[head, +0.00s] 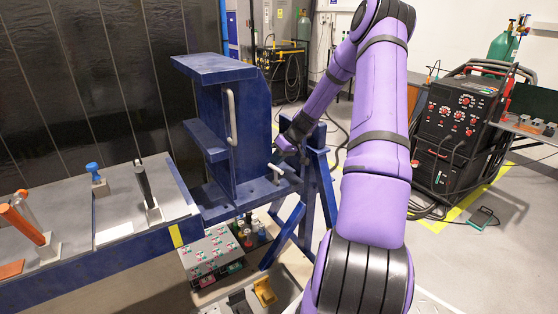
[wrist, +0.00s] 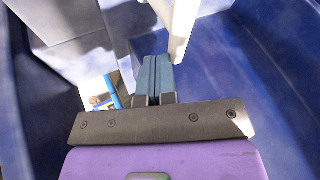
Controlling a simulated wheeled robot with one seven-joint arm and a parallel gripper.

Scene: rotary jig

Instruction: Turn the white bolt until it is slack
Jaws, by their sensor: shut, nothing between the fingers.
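The blue jig frame (head: 208,70) stands at the end of the bench. A small pale bolt with a crossbar (head: 275,171) sits low on its right side, and I take this for the white bolt. My gripper (head: 281,147) is just above it, beside the jig. In the wrist view a white bar (wrist: 183,32) comes down from the top, just right of my gripper fingers (wrist: 154,62). The fingers are together and empty. The bar looks close to them; I cannot tell whether it touches. Its far end is out of the picture.
A pale upright handle (head: 231,117) is fixed to the jig. The bench (head: 118,205) at left carries several handled pieces. A box with buttons (head: 210,252) is below the jig. A black welding machine (head: 460,130) stands at right. Blue walls flank my gripper in the wrist view.

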